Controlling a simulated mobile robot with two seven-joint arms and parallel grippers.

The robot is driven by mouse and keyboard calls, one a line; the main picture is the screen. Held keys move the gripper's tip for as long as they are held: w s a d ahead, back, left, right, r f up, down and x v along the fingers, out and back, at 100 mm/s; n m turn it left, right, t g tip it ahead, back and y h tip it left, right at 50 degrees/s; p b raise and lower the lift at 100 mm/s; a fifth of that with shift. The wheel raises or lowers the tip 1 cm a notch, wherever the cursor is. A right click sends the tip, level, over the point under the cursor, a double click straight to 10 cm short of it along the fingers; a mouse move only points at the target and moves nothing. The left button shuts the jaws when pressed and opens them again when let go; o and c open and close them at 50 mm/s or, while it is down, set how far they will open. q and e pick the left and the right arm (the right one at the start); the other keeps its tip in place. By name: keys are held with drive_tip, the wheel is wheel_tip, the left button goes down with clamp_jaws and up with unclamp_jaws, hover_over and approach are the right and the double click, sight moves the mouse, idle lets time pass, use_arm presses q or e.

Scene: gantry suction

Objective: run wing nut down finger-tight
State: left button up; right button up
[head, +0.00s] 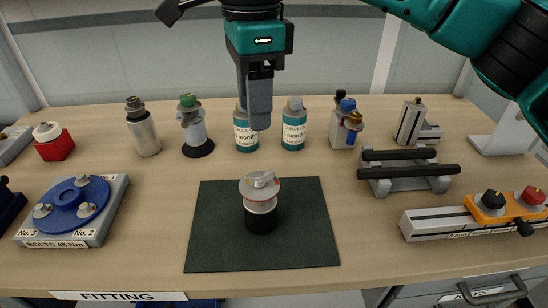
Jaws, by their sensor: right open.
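A pale grey wing nut (261,179) sits on top of a round grey cap with a thin red line round its edge. The cap is on a short upright fixture with a black base (261,218), standing on a dark green mat (212,230). My right gripper (259,122) points straight down above the wing nut, with a clear gap between them. It is open and empty, seen side-on, so the near finger largely hides the far one. My left gripper is out of view.
Bottles (293,125) and small fittings line the back. A blue disc fixture (72,203) stands left. A grey stand with black bars (407,170) and a rail with orange block (492,208) stand right. The mat around the fixture is clear.

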sight(259, 174)
wheel_tip(259, 174, down, 13)
drive_tip(key=shift+r, duration=0.2)
idle(0.3)
clamp_jaws()
idle(0.4)
